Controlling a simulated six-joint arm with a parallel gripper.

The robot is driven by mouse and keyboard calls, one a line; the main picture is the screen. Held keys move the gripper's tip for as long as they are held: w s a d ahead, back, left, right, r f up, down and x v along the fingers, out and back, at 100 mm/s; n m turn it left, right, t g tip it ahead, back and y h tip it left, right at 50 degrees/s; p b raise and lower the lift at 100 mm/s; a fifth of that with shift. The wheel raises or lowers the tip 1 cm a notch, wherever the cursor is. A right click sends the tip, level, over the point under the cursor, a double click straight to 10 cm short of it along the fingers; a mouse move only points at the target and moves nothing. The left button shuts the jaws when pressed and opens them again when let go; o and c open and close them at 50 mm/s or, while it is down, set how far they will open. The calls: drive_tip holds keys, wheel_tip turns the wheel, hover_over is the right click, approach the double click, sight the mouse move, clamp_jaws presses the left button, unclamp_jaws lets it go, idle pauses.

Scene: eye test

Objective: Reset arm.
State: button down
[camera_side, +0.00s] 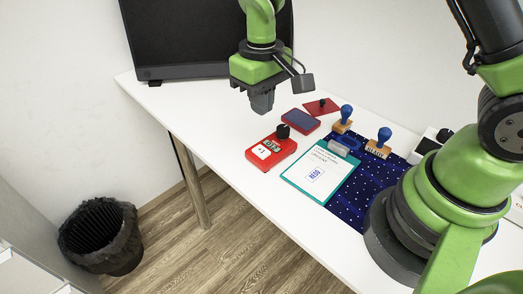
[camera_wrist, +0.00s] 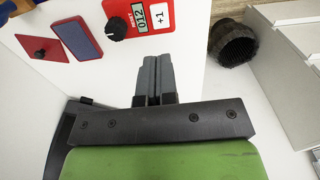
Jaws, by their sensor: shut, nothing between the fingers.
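My gripper (camera_side: 262,106) hangs above the white table in the side view, in front of the black screen, fingers pointing down. Its two grey fingers are together with nothing between them; they also show in the wrist view (camera_wrist: 155,78). It is apart from everything on the table. A red counter box (camera_side: 262,154) with a black knob lies on the table in front of it. In the wrist view, the counter box (camera_wrist: 136,32) shows a small display and a white "+1" label.
Behind the box lie a blue pad (camera_side: 300,120) and a red plate (camera_side: 328,104) with a black knob. Blue-handled stamps (camera_side: 383,138) and a teal clipboard (camera_side: 304,194) are on or by a dark blue mat (camera_side: 346,215). A monitor (camera_side: 190,40) stands behind; a bin (camera_side: 98,238) is on the floor.

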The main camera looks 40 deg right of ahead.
drive_tip(key=shift+r, duration=0.1)
drive_tip(key=s+d+r+m+t+y, duration=0.15)
drive_tip(key=s+r+t, duration=0.4)
drive_tip(key=r, duration=0.85)
drive_tip(key=s+d+r+m+t, duration=0.1)
drive_tip(key=s+r+m, duration=0.1)
drive_tip(key=s, duration=1)
drive_tip(key=shift+s+d+r+t, duration=0.15)
drive_tip(key=shift+s+r+t, duration=0.2)
drive_tip(key=shift+r, duration=0.4)
drive_tip(key=shift+m+y, duration=0.25)
